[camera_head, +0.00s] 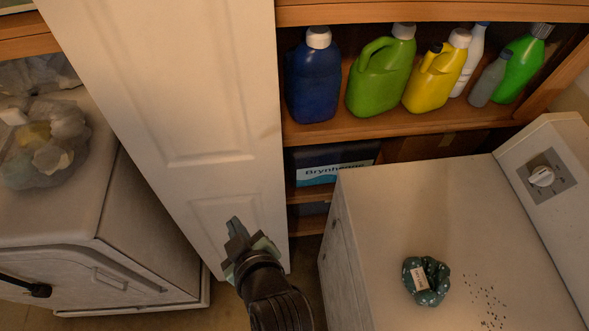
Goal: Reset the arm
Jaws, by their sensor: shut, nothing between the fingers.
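My gripper (237,229) is in the lower middle of the head view, at the end of my dark arm, which rises from the bottom edge. Its fingers are together and hold nothing. The fingertips point up and slightly left, in front of the lower part of a white panelled door (190,110). Whether they touch the door cannot be told.
A white cabinet (130,235) with a clear bag (45,145) on top stands left. Several bottles, including a blue one (314,78), stand on a wooden shelf (420,118).

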